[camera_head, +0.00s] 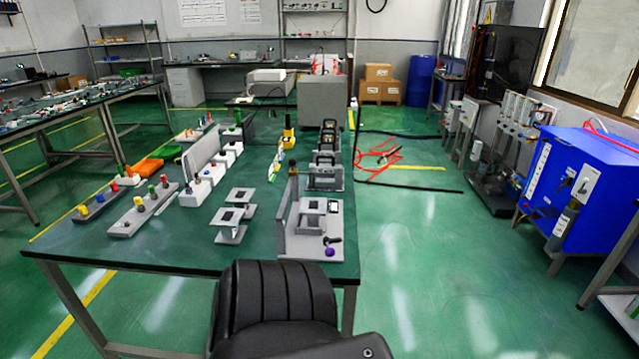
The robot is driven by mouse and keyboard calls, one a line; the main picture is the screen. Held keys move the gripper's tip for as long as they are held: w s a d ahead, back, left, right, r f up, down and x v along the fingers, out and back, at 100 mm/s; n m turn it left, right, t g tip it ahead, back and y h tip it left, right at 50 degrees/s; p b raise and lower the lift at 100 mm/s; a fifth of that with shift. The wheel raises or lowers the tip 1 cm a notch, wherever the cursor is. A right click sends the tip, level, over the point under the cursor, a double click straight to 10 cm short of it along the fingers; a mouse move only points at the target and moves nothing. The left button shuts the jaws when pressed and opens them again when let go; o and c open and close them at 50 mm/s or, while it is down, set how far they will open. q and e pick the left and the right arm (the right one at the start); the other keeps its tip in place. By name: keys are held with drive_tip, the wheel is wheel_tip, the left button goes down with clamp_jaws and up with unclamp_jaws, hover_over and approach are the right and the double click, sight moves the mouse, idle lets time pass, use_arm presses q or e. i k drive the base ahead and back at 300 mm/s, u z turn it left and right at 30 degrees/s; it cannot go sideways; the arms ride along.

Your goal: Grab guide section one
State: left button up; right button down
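Neither of my grippers is in view. A long dark-green table (150,240) stands in front of me and carries many parts. Near its front right is a grey L-shaped fixture (290,240) with a small grey block, a dark knob and a purple ball on it. Left of it stand two grey stepped parts, one nearer (231,226) and one farther (240,198). Behind the fixture, several dark frame-like parts (327,160) stand in a row along the right edge. I cannot tell which part is guide section one.
A black chair-like shape (278,300) is at the table's front edge. Grey strips with coloured knobs (143,210) and white blocks (195,193) fill the table's left. A blue cabinet (585,180) stands at right. Red and black cables (378,160) lie on the floor. The right aisle is otherwise open.

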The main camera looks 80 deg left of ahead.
sight(313, 210)
drive_tip(key=u, duration=0.8)
drive_tip(key=i, duration=0.9)
drive_tip(key=u, duration=0.95)
